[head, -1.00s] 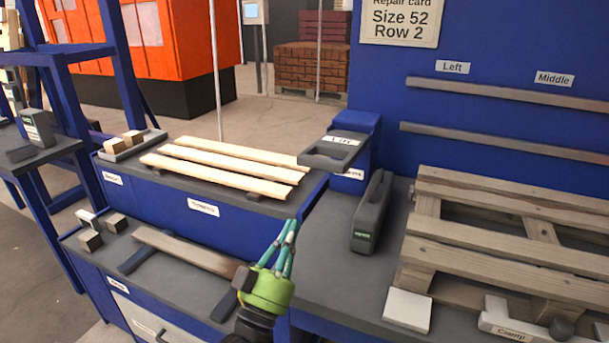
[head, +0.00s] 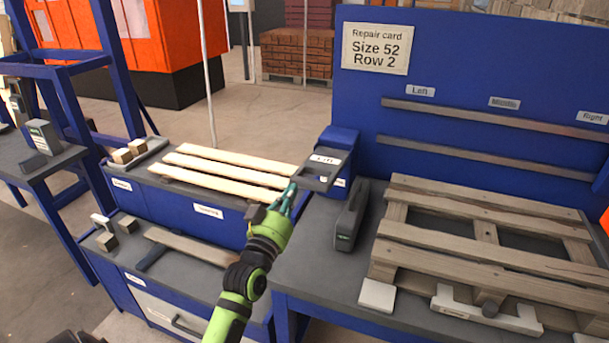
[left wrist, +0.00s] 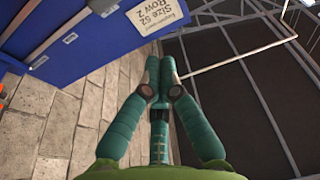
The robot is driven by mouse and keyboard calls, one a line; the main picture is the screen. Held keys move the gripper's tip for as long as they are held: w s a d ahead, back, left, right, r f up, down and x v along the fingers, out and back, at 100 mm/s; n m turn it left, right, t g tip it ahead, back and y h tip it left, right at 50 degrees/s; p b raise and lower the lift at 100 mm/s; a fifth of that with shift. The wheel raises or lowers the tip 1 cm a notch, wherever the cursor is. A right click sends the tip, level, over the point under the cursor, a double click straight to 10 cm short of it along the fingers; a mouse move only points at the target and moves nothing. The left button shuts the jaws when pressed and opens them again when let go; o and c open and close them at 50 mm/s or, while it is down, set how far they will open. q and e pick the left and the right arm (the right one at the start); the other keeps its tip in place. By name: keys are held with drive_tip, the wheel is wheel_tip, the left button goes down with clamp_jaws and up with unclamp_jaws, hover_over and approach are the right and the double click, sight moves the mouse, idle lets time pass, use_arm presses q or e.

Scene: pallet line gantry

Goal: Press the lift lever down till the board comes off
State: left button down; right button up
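The lift lever (head: 325,159) is a dark grey loop-shaped handle labelled Lift, sticking out from a blue housing (head: 338,140) at the back of the bench. My left gripper (head: 289,190) is just left of and slightly below the lever's near end. Whether it touches the lever cannot be told. In the left wrist view, its teal fingertips (left wrist: 158,68) meet with nothing visible between them. The weathered pallet (head: 480,238) lies on the bench at the right, its grey boards in place across it. Which board the lever acts on cannot be seen. My right gripper is out of view.
A dark grey upright tool (head: 350,217) stands between lever and pallet. A white block (head: 377,295) and a pale clamp (head: 480,312) sit at the pallet's front. Pale new boards (head: 225,172) lie on the left bench. A blue back panel (head: 450,70) rises behind the pallet.

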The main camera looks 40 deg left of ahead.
use_arm(q)
drive_tip(key=p+x, duration=0.3)
drive_tip(key=x, duration=0.7)
drive_tip(key=f, duration=0.4)
drive_tip(key=shift+s+d, duration=0.15)
drive_tip(key=shift+s, duration=0.05)
